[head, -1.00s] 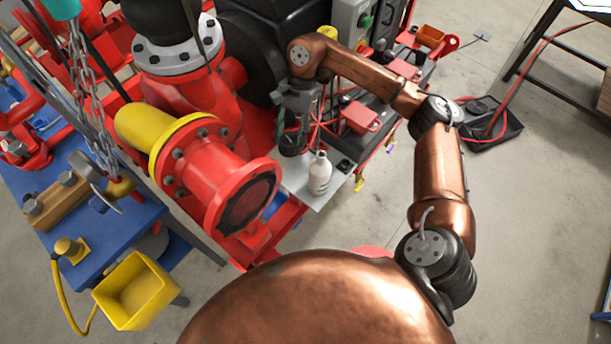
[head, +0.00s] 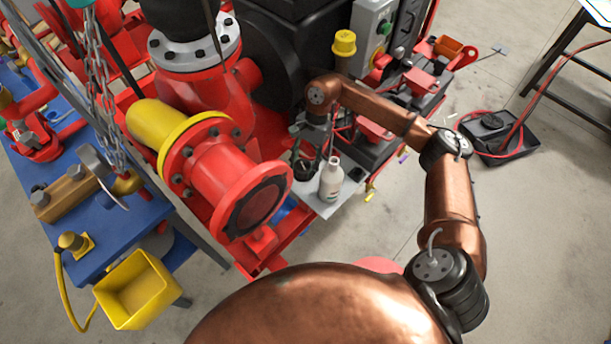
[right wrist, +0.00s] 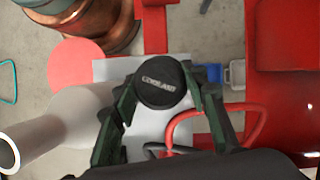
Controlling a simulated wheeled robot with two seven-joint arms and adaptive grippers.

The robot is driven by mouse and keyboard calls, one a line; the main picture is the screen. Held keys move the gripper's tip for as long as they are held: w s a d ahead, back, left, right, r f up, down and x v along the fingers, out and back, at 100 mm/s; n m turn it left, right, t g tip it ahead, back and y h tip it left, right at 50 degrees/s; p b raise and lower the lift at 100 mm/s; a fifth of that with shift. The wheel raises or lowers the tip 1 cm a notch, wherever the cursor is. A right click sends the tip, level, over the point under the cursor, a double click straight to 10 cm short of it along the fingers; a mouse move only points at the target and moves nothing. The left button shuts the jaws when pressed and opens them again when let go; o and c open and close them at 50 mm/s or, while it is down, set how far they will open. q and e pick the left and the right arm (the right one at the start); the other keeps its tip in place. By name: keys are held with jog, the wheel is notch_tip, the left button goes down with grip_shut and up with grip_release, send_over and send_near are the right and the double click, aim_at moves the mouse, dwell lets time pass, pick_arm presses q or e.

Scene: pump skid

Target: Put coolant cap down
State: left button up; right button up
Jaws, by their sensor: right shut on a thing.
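The coolant cap (right wrist: 162,84) is a round black cap with pale lettering on top, seen from above in the right wrist view. My right gripper (right wrist: 165,96) is shut on it, with one dark green finger on each side. In the head view my right gripper (head: 308,158) is over the light grey shelf (head: 322,209), left of the white bottle (head: 330,182). The bottle also shows at the left in the right wrist view (right wrist: 62,122). I cannot tell whether the cap touches the shelf. My left gripper is not in view.
The red pump flange (head: 248,200) stands close to the left of the shelf. A red hose (right wrist: 190,117) loops beside the right finger. A yellow cap (head: 344,42) is farther back. A blue bench (head: 110,235) with a yellow bin (head: 138,290) is at the left.

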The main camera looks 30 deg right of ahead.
aim_at(303, 175)
jog(key=shift+f+b, duration=0.3)
jog(key=shift+f, duration=2.35)
jog(key=shift+f, duration=0.15)
jog(key=o, duration=1)
jog(key=p+v, duration=0.1)
jog(key=v, duration=1.1)
